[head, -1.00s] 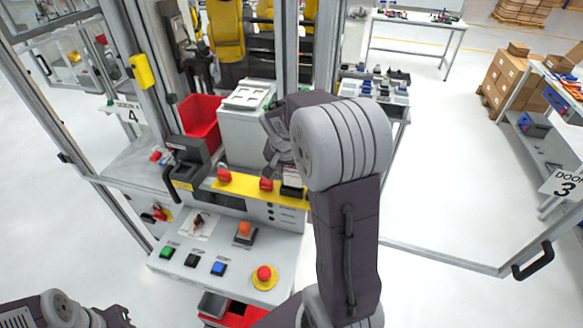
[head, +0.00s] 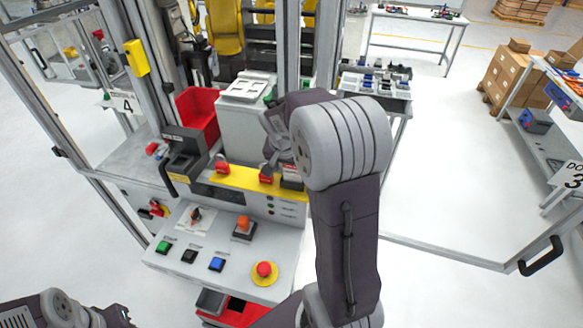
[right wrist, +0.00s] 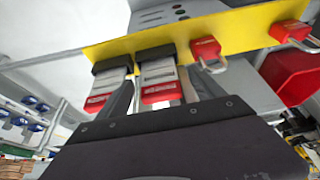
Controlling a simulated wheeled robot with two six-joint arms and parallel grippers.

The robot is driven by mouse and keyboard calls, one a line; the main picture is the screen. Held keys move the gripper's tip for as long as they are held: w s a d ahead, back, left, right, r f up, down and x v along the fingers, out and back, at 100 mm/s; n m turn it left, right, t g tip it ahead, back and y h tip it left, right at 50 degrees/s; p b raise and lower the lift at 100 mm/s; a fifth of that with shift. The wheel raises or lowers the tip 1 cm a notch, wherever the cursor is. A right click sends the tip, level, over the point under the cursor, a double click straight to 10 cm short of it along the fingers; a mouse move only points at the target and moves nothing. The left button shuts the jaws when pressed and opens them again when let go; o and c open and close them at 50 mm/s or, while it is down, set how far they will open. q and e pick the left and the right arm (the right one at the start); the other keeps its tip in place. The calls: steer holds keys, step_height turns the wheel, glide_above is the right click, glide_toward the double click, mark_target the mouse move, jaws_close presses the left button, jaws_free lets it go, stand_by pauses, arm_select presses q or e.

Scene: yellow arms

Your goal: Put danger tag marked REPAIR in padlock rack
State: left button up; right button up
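The yellow padlock rack (head: 244,177) runs along the front of the grey machine; it also shows in the right wrist view (right wrist: 130,44). Two red padlocks hang from it, one (right wrist: 206,50) beside the tags and one (right wrist: 288,31) farther right. Two pale, red-ended tags with black tops sit at the rack, one left (right wrist: 108,82) and one middle (right wrist: 158,76); their lettering is unreadable. My right gripper (right wrist: 158,92) is open, its dark fingers on either side of the middle tag; contact is unclear. Only my left arm's wrist part shows, without fingers.
A red bin (head: 197,115) and a grey box (head: 243,125) stand behind the rack. A sloped button panel (head: 225,245) with an emergency stop (head: 264,269) lies in front. Cage posts rise close on both sides.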

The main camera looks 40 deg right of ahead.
steer(key=shift+r, duration=0.1)
steer(key=b+v, duration=0.2)
steer(key=v, duration=0.7)
steer(key=shift+s+a, duration=0.1)
stand_by(0.5)
